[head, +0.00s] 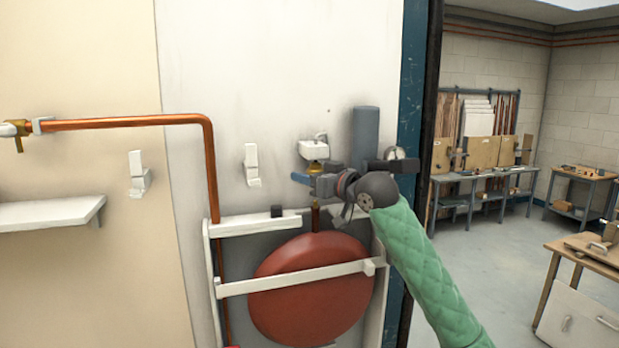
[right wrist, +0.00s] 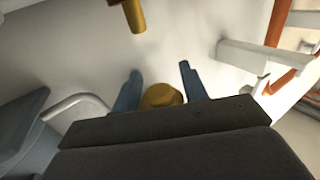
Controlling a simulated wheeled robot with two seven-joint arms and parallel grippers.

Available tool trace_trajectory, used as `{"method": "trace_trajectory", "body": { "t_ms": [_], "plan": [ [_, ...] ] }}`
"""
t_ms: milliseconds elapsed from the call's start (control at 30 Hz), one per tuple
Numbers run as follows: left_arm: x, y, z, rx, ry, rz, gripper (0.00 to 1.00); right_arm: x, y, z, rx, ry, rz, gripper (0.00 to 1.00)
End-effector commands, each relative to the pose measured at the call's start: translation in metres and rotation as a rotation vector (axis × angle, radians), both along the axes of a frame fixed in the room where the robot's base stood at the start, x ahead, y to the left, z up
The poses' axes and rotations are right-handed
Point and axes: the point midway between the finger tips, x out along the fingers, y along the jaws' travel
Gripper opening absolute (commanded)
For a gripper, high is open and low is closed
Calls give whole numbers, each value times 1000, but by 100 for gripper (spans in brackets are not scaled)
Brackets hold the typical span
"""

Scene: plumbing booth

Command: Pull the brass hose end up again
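A brass hose end (head: 316,214) stands upright just above the red reel, below my right gripper (head: 304,179). In the right wrist view, what looks like the same brass end (right wrist: 133,14) comes in at the top edge, apart from the fingers. Another brass piece (head: 315,168) sits under a small white basin-like fitting (head: 313,150); in the wrist view a brass piece (right wrist: 161,95) shows between my right gripper's blue fingertips (right wrist: 160,82). The fingers are spread, and I cannot tell whether they touch it. My left gripper is out of view.
The red reel (head: 300,290) sits behind a white rail (head: 290,279). A grey cylinder (head: 366,138) and a round gauge (head: 397,153) are close to the right gripper. A copper pipe (head: 130,121) runs left; white wall hooks (head: 252,165) stick out nearby.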

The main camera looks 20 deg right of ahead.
Motion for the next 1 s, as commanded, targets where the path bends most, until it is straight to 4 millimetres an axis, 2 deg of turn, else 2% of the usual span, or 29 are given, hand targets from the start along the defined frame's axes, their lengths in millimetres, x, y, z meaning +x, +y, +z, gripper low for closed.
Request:
{"method": "trace_trajectory", "body": {
  "t_ms": [167, 467, 500, 600, 700, 1000],
  "plan": [
    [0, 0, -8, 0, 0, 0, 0, -7, -4, -3, -1, 0, 0, 43],
    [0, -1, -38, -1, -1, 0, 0, -45, -25, -6, -4, -2, -1, 43],
    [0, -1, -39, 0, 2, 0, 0, -49, -27, -4, -3, -1, 0, 43],
    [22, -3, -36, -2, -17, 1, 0, -56, -32, -3, -1, 0, 0, 43],
    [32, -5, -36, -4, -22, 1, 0, -62, -34, -2, -1, 0, 0, 43],
    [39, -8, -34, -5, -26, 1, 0, -66, -36, -1, 0, 1, 1, 43]
  ]
}}
